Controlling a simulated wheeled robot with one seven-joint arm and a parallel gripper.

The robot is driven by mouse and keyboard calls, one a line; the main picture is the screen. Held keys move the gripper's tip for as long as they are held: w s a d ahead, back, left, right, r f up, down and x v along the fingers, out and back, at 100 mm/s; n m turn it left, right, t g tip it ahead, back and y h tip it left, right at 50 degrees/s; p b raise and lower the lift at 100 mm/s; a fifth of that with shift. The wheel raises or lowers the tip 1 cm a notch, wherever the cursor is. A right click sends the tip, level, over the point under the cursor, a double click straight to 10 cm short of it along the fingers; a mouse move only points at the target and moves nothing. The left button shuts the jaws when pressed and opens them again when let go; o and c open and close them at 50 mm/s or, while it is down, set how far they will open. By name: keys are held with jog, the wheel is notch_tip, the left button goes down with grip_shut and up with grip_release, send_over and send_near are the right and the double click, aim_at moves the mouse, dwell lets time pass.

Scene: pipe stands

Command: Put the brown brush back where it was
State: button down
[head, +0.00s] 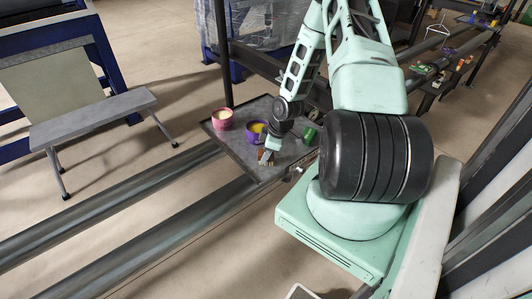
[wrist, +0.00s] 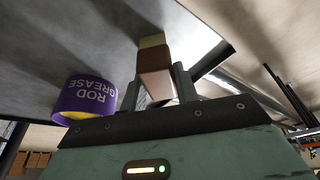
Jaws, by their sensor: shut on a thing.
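The brown brush (wrist: 155,62) is a brown block with a pale tan end, held between the two fingers of my gripper (wrist: 157,80) in the wrist view. In the head view the brush (head: 265,157) is small, at the front edge of a dark grey tray-like shelf (head: 232,150); my gripper (head: 271,145) is above it. I cannot tell whether the brush touches the shelf. A purple pot marked ROD GREASE (wrist: 88,97) is beside the gripper in the wrist view; its yellow content shows in the head view (head: 256,132).
A pink pot (head: 222,120) with pale content stands at the shelf's left. A green can (head: 310,134) lies to the right of my gripper. Long pipes (head: 120,195) run at the lower left, and a grey bench (head: 92,118) stands beyond them.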

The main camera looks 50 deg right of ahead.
jog(key=c, duration=1.1)
grip_release()
jog(key=shift+o, duration=0.2)
jog(key=shift+r, duration=0.1)
jog(key=b+v, duration=0.1)
jog(key=v, duration=1.1)
jog(key=w+a+r+n+g+h, duration=0.1)
jog(key=a+r, duration=0.4)
jog(key=a, duration=0.7)
jog(key=w+a+r+g, duration=0.15)
jog(key=a+r, duration=0.35)
jog(key=a, duration=0.8)
jog(key=s+a+r, duration=0.4)
jog(key=s+a, duration=0.4)
jog(key=s+a+r, duration=0.4)
jog(key=s+a, duration=0.4)
jog(key=a, duration=0.1)
jog(key=shift+s+a+n, duration=0.3)
jog(key=shift+g, duration=0.25)
